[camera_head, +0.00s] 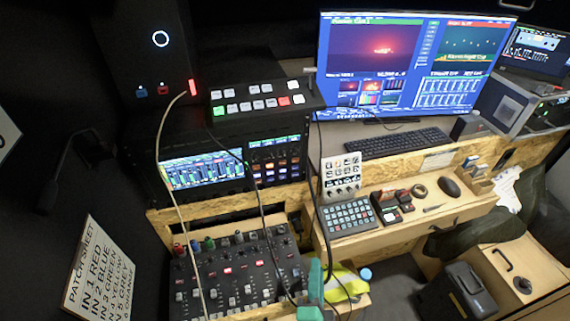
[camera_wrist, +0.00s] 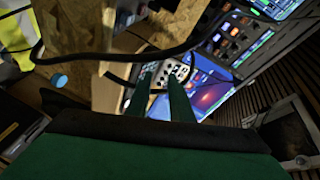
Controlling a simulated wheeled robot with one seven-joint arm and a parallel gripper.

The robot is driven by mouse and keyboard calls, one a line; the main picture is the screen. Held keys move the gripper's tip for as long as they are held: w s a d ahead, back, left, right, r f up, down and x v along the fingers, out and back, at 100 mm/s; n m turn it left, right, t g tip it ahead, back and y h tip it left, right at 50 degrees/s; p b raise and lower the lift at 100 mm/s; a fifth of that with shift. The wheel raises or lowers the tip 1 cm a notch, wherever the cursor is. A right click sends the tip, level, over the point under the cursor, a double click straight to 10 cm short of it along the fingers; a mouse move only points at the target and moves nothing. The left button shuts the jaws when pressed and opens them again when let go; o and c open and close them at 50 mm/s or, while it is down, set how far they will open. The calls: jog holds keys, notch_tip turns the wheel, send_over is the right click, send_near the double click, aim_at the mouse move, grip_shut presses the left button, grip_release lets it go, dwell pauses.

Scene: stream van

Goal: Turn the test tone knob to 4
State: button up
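A small white panel (camera_head: 341,176) with dark square keys and several small knobs in its lower part stands upright on the desk in the head view. Its markings are too small to read, and I cannot tell whether one knob is the test tone knob. It also appears in the wrist view (camera_wrist: 177,72), partly behind the fingers. My green gripper (camera_head: 314,285) is at the bottom centre of the head view, in front of and below the panel. In the wrist view my gripper (camera_wrist: 160,88) has two fingers apart with nothing held between them.
An audio mixer (camera_head: 235,275) with cables stands at lower left. Dark cables hang near the panel and cross the wrist view. A black case (camera_head: 458,292) stands at lower right.

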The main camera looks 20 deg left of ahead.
jog(key=w+a+r+m+y, duration=0.3)
jog(key=w+a+r, duration=0.1)
jog(key=w+r, duration=0.3)
jog(key=m+g+y, duration=0.1)
jog(key=m+y, duration=0.1)
jog(key=y, duration=0.2)
send_near(283, 155)
jog(key=x, duration=0.8)
jog(key=shift+d, duration=0.1)
grip_shut()
